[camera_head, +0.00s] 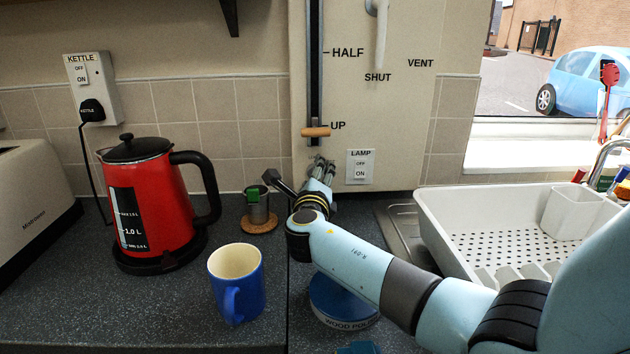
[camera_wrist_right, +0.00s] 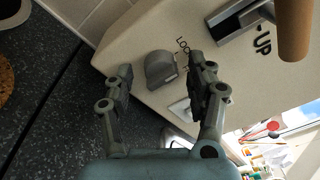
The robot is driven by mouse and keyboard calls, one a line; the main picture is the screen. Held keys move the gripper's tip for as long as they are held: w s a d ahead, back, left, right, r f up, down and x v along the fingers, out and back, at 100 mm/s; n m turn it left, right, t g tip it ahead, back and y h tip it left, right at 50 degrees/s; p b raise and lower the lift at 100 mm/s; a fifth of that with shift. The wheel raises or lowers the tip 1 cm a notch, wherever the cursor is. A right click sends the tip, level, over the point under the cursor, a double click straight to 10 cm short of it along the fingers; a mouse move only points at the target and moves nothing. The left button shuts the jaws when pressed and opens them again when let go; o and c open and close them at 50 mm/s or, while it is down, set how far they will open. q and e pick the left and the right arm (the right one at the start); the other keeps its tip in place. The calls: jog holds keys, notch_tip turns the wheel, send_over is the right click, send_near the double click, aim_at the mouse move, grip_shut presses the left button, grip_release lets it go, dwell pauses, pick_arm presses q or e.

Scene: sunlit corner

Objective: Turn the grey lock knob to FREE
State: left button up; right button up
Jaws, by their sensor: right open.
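The grey lock knob (camera_wrist_right: 160,70) sits on the cream panel, between the two fingers of my right gripper (camera_wrist_right: 161,64) in the right wrist view. The gripper is open, with a gap visible on both sides of the knob. Part of the lock lettering shows beside the knob, but the near finger covers the rest, so I cannot tell which mark the knob points to. In the head view my right gripper (camera_head: 321,168) reaches the panel's lower part, just below the wooden-handled slider, and hides the knob. My left gripper is in neither view.
The slider handle (camera_head: 316,132) stands at UP, close above my gripper. A lamp switch (camera_head: 360,168) is to its right. A red kettle (camera_head: 155,205), a metal cup (camera_head: 258,208), a blue mug (camera_head: 238,285) and a blue tin (camera_head: 342,302) stand nearby; a white dish rack (camera_head: 440,222) is right.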

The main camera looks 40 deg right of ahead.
jog(key=shift+c, duration=0.4)
jog(key=c, duration=1.1)
jog(key=shift+o, duration=0.2)
jog(key=shift+m, duration=0.3)
jog(key=m, duration=0.5)
jog(key=m+y, duration=0.1)
jog(key=m, duration=0.4)
jog(key=shift+y+p, duration=0.3)
jog(key=shift+p, duration=0.1)
jog(key=shift+m, duration=0.4)
jog(key=o, duration=1.1)
jog(key=shift+r, duration=0.1)
